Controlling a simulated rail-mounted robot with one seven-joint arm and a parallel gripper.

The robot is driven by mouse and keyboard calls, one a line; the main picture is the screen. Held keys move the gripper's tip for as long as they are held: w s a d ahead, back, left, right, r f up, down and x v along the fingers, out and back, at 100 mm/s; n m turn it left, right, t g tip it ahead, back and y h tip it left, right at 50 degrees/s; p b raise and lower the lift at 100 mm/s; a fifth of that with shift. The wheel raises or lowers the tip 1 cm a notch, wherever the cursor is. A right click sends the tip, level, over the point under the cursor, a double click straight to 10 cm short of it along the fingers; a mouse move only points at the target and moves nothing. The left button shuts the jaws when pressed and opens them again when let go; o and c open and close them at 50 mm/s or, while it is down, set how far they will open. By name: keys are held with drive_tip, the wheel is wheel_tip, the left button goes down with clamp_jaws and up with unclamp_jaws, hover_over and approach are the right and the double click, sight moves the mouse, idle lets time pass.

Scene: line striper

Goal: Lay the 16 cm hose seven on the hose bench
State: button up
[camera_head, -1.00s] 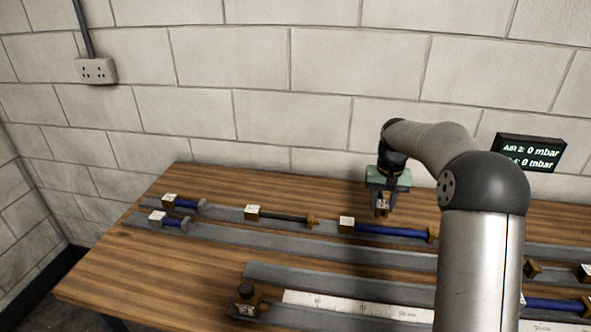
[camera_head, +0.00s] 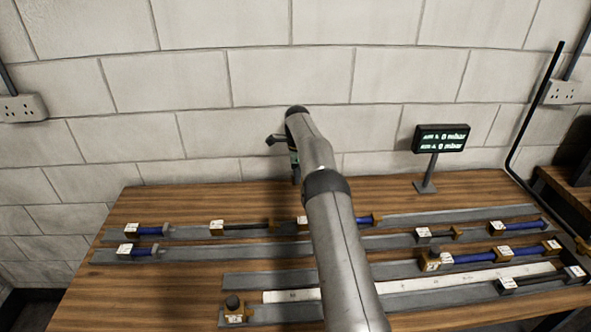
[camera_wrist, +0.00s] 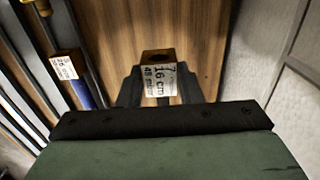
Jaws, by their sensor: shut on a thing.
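My gripper (camera_wrist: 160,88) is shut on the end block of hose seven (camera_wrist: 159,80), whose white label reads 7 and 16 cm in the wrist view. The rest of that hose is hidden from the wrist view. In the head view my gripper (camera_head: 296,168) is over the back of the wooden bench (camera_head: 160,203), close to the wall, and my arm hides most of it. I cannot make out the held hose there.
Grey rails carry labelled hoses, including a short blue one (camera_head: 150,231) and a black one (camera_head: 245,226). A white ruler strip (camera_head: 290,296) lies in front. A pressure display (camera_head: 441,138) stands at the back right. The block wall (camera_head: 250,80) is close behind my gripper.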

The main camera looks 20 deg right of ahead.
drive_tip(key=shift+f, duration=0.75)
drive_tip(key=shift+f+b, duration=1.55)
drive_tip(key=shift+f, duration=0.95)
drive_tip(key=o, duration=1)
drive_tip(key=shift+a, duration=0.1)
wheel_tip(320, 180, up, 12)
drive_tip(key=p, duration=0.3)
